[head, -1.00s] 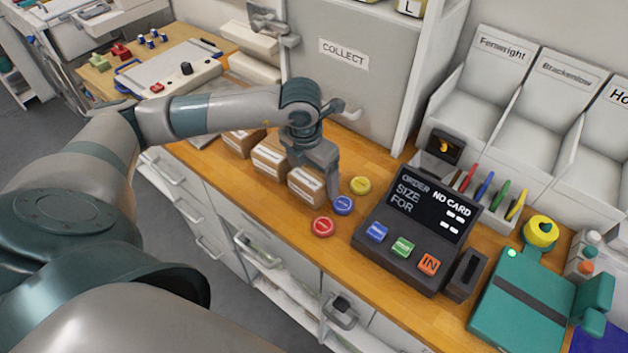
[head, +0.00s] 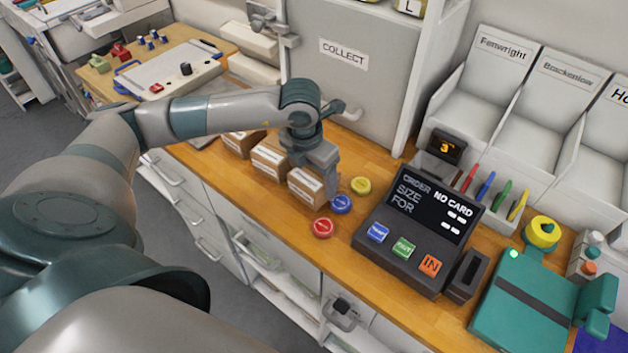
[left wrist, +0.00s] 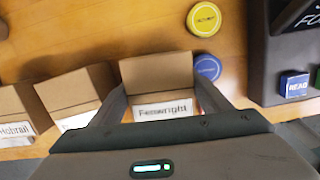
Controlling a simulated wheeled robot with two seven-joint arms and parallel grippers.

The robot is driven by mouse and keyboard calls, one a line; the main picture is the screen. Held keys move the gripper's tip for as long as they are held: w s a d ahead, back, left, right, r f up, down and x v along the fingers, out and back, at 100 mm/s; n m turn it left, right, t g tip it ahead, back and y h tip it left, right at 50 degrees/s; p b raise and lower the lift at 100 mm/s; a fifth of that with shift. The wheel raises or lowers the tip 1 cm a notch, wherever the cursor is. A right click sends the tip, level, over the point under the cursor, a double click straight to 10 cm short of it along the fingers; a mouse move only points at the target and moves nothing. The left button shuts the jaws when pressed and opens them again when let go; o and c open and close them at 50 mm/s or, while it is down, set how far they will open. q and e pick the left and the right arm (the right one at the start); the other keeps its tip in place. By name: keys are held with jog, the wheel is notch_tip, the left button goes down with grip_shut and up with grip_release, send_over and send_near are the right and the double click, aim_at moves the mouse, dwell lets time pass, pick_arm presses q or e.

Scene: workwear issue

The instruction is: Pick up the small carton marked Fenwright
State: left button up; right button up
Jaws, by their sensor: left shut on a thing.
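The small carton marked Fenwright (head: 305,188) is a brown box with a white label, the rightmost of three cartons in a row on the wooden counter. Its label reads clearly in the left wrist view (left wrist: 163,109). My left gripper (head: 323,184) reaches down over it from above. In the left wrist view the fingers (left wrist: 160,98) stand on both sides of the carton, shut on it. The carton appears upright and still at counter level; I cannot tell whether it is clear of the wood. My right gripper is not in view.
Two other cartons, the middle one (head: 269,158) and the left one (left wrist: 75,90), stand close to the left. Red (head: 322,227), blue (head: 342,204) and yellow (head: 361,185) discs lie close to the right, before the dark order terminal (head: 415,222). A grey COLLECT door (head: 345,80) stands behind.

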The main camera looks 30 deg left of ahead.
aim_at(314, 172)
pick_arm(q)
jog(key=shift+r+p, duration=0.35)
jog(key=shift+p, duration=0.15)
notch_tip(314, 172, up, 4)
jog(key=b, duration=0.2)
jog(key=shift+f+b, duration=0.1)
jog(key=shift+b, duration=0.25)
jog(key=d+r+b, duration=0.3)
jog(key=d+r, duration=0.4)
jog(key=d, duration=0.4)
jog(key=shift+w+d, duration=0.3)
jog(key=shift+d, duration=0.05)
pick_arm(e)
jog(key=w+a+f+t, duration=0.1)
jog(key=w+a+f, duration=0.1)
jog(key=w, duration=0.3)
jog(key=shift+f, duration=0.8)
